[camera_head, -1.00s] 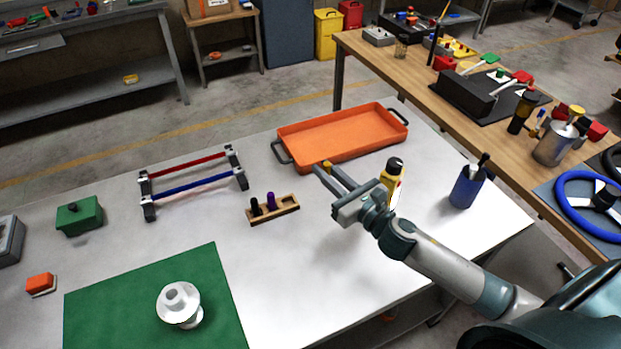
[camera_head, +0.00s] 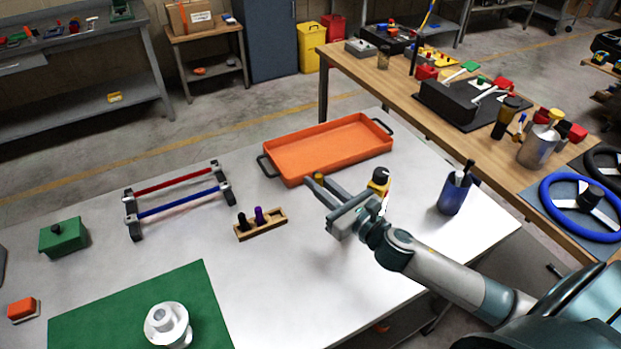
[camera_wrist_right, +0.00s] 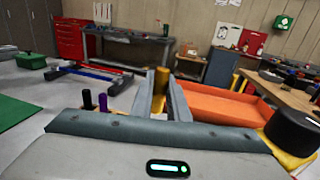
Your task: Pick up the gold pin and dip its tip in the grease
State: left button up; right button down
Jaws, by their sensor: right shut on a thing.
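My right gripper (camera_head: 316,182) is shut on the gold pin (camera_head: 319,178). In the right wrist view the gold pin (camera_wrist_right: 161,80) stands upright between the two grey fingers (camera_wrist_right: 163,98), its top above them. Its lower end is hidden behind the gripper. The gripper is over the white table, right of a small wooden rack (camera_head: 246,235) that holds a black pin (camera_head: 242,222) and a purple pin (camera_head: 260,215). I cannot make out the grease. A yellow bottle with a black cap (camera_head: 380,177) stands just behind the gripper. My left gripper is not in view.
An orange tray (camera_head: 325,150) lies behind the gripper. A blue cup (camera_head: 452,196) stands to the right. Left are a frame with red and blue bars (camera_head: 180,203), a green box (camera_head: 64,236) and a green mat (camera_head: 110,310) with a white spool (camera_head: 168,325).

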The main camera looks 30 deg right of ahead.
jog(key=s+a+r+m+h+b, duration=0.1)
jog(key=s+a+h, duration=0.1)
jog(key=s+a, duration=0.2)
jog(key=s+a+r+m+h, duration=0.1)
jog(key=s+a, duration=0.3)
jog(key=s, duration=0.5)
jog(key=shift+a+r+m+h+b, duration=0.2)
jog(key=shift+m+h+b, duration=0.1)
jog(key=shift+h+b, duration=0.15)
